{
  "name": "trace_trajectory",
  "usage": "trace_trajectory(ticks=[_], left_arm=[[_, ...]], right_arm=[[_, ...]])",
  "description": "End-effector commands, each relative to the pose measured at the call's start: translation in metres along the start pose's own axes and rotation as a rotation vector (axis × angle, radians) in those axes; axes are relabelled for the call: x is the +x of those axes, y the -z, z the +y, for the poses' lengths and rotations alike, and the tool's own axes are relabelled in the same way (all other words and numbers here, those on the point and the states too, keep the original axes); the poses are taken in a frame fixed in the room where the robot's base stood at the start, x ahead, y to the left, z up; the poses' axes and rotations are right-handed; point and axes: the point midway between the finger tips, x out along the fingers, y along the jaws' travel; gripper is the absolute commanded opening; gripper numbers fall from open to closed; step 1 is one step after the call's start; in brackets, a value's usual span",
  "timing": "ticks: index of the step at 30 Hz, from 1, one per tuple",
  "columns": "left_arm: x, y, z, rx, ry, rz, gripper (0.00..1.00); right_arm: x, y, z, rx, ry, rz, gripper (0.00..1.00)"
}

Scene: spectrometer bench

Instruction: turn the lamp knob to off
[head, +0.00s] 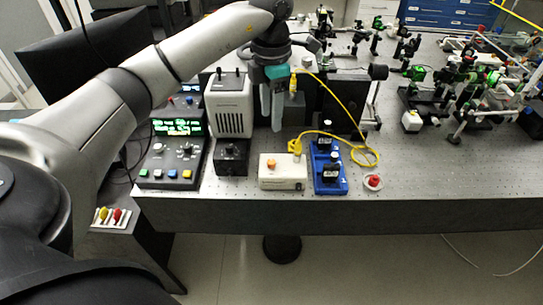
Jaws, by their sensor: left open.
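My left gripper (271,122) hangs from the arm that comes in from the left, fingers pointing down over the bench. It is open and nothing shows between its fingers. A pale vented housing (230,108) stands just left of it. A small black box (232,160) with a knob on top (233,149) sits in front of that housing, below and left of the fingertips. A cream box (283,176) with an orange knob (271,164) sits below the fingertips. I cannot tell which knob is the lamp's. The fingers are apart from both knobs. My right gripper is not in view.
A control console (168,165) with a green display is at left. A blue base (327,180) with black mounts and a red-topped piece (373,181) stand to the right. The bench front right is clear; optics crowd the back right.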

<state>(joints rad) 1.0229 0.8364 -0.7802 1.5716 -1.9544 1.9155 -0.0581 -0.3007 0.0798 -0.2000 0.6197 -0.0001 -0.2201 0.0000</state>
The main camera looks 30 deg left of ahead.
Motion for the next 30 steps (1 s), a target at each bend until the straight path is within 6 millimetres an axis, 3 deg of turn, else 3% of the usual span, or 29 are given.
trace_trajectory(ticks=[12,18,24,30], left_arm=[[0.089,0.0,-0.003,0.001,0.007,0.002,0.56],[0.123,-0.001,-0.003,0.002,0.006,-0.001,0.56],[0.139,-0.001,-0.002,0.003,0.005,-0.003,0.56],[0.141,-0.001,-0.002,0.003,0.004,-0.003,0.56]], right_arm=[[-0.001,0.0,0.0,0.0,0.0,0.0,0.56],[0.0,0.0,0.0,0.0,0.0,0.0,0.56],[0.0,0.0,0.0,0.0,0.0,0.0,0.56],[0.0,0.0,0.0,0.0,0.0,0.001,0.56]])
